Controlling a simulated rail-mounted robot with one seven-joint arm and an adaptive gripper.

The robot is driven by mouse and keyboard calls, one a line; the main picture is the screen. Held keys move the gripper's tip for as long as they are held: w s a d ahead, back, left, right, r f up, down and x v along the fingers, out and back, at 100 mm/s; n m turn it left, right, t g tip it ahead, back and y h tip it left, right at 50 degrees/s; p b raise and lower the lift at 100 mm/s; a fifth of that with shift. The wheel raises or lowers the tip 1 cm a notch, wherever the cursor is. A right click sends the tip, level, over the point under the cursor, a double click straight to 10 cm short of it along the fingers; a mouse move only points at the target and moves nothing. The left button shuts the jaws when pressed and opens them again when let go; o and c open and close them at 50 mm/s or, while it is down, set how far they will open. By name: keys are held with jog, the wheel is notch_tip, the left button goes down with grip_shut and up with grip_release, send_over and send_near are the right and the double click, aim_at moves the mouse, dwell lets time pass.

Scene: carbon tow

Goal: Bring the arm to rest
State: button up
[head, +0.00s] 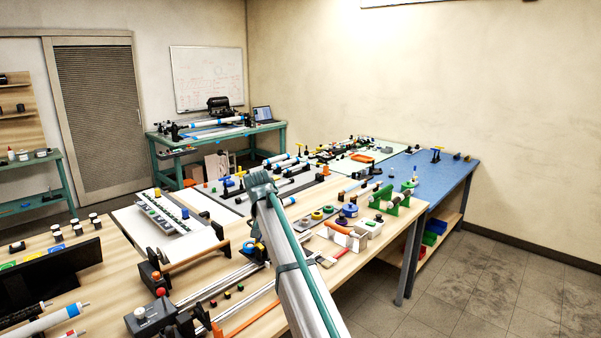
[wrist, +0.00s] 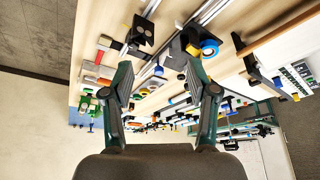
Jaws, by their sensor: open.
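My arm (head: 300,285) reaches up from the bottom of the head view over the wooden workbench, with a teal cable along it. In the head view its far end hides whatever lies behind it, and I cannot make out the fingers there. In the wrist view my gripper (wrist: 158,92) shows two dark fingers with teal edges, spread apart. The gap between them is empty, with the bench and its parts behind. I see no object held and no contact with the bench.
The wooden bench (head: 105,268) is crowded with rails, rollers and small parts. Green brackets (head: 397,199) stand near its right edge, beside a blue-topped bench (head: 440,172). A teal bench (head: 270,128) with a laptop stands at the back. The grey floor (head: 480,285) at right is clear.

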jog(key=s+d+f+g, duration=0.1)
jog(key=s+d+f, duration=0.3)
jog(key=d+f, duration=0.4)
jog(key=s+d+f+g, duration=0.1)
jog(key=s+d+f, duration=0.4)
jog(key=f, duration=0.5)
jog(key=s+d+f+n+g, duration=0.1)
jog(key=s+d+f, duration=0.9)
jog(key=s+f, duration=0.45)
jog(key=s+d+f+g, duration=0.1)
jog(key=s+d+f, duration=0.2)
jog(key=s, duration=0.4)
jog(key=s+d+f, duration=0.2)
jog(key=s+f, duration=0.1)
jog(key=s, duration=0.3)
jog(key=s+f+g+b, duration=0.7)
jog(key=s+f+b, duration=0.3)
jog(key=s+f, duration=1.8)
jog(key=shift+s+d+f+n+y, duration=0.15)
jog(key=shift+s+f+n+y, duration=0.15)
jog(key=shift+s, duration=0.75)
